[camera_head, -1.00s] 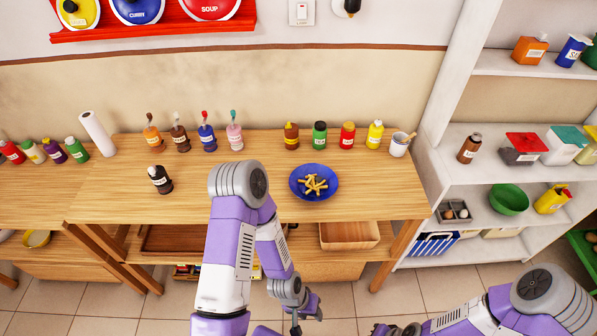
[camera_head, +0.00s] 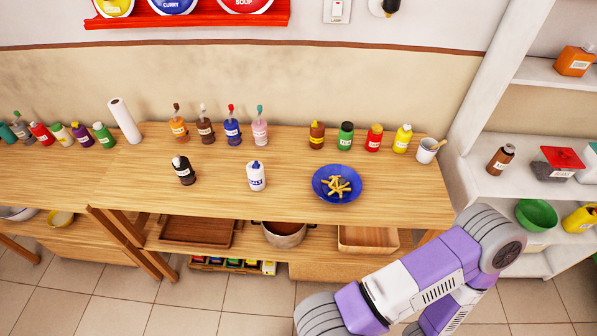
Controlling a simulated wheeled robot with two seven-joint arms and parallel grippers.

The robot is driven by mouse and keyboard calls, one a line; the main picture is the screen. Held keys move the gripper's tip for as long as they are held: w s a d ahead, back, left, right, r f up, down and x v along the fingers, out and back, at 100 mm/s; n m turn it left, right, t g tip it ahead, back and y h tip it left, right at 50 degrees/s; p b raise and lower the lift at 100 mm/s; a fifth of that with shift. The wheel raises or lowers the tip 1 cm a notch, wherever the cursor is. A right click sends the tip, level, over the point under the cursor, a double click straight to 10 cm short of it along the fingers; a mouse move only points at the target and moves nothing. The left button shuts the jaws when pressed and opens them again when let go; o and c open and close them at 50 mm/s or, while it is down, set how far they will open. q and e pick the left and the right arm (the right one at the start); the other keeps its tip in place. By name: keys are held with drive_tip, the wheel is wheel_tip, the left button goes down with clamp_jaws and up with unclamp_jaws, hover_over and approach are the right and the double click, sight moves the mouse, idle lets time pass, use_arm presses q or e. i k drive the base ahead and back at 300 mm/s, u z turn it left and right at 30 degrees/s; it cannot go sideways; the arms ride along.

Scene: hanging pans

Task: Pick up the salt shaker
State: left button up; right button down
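The salt shaker (camera_head: 256,176) is a small white bottle with a blue cap and a salt label. It stands upright on the wooden table (camera_head: 215,200), left of the blue plate of fries (camera_head: 337,184). A dark shaker with a white cap (camera_head: 184,170) stands to its left. Nothing touches the salt shaker. Neither of my grippers shows in the head view. Only purple, white and grey links of an arm of mine show at the lower right, in front of the table.
Several sauce bottles stand along the table's back, including a pink one (camera_head: 260,132) and a green one (camera_head: 345,136). A white cup (camera_head: 428,150) is at the back right. A pot (camera_head: 284,234) sits on the lower shelf. White shelving (camera_head: 480,150) rises at right.

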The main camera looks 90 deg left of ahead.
sight(256, 177)
drive_tip(key=z, duration=0.05)
drive_tip(key=k, duration=1)
drive_tip(key=u, duration=1.6)
